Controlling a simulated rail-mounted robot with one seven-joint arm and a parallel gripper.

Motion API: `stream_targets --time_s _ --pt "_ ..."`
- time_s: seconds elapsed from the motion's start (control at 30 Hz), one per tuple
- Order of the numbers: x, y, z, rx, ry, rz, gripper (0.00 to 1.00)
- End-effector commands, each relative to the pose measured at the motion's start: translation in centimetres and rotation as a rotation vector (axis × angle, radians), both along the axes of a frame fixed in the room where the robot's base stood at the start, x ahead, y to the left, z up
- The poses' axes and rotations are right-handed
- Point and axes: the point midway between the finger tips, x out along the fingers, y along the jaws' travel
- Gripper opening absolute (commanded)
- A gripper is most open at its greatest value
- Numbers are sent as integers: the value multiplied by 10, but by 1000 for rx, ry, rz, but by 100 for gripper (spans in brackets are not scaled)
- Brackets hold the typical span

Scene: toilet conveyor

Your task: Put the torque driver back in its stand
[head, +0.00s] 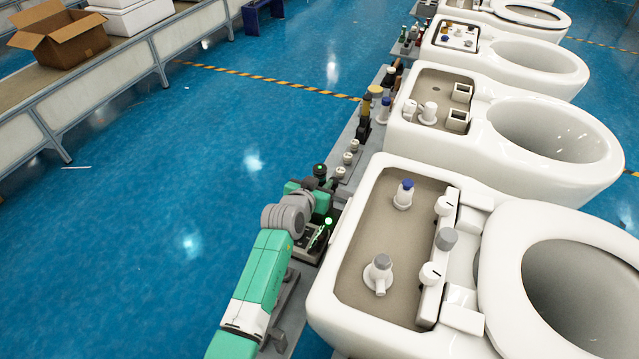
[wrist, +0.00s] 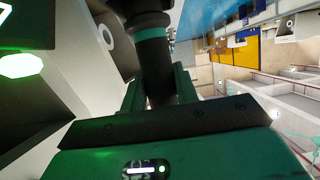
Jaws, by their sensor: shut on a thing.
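The torque driver (wrist: 152,50) is a dark cylinder with a teal ring, seen close in the wrist view. My gripper (wrist: 158,92) is shut on it, with the fingers on either side of its body. In the head view my gripper (head: 326,190) is small, beside the near toilet's tank; a dark knob with a green top, probably the driver's end (head: 320,170), shows above it. The driver's lower end is hidden. I cannot clearly make out the stand; a dark fixture with a green light (head: 322,234) sits just below my gripper in the head view.
The near toilet (head: 336,265) stands close to the right of my gripper, with loose tank fittings on it. A grey rail strip with several small parts, such as white fittings (head: 347,158), runs beyond. Blue floor on the left is clear. A cardboard box (head: 62,38) is far left.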

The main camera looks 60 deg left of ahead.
Motion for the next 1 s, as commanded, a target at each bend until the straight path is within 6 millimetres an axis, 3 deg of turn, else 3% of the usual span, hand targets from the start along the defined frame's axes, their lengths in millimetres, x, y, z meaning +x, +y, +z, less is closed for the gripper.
stream_targets --time_s 0.07,0.1,0.2,0.43,0.53,1.0 --pt "0 1 2 3 -2 0 0" --pt "0 1 2 2 -2 0 37" --pt "0 0 2 1 -2 0 55" --pt "0 0 -1 -1 2 0 55" --pt "0 0 7 0 1 0 55" --pt "-1 0 115 1 1 0 55"
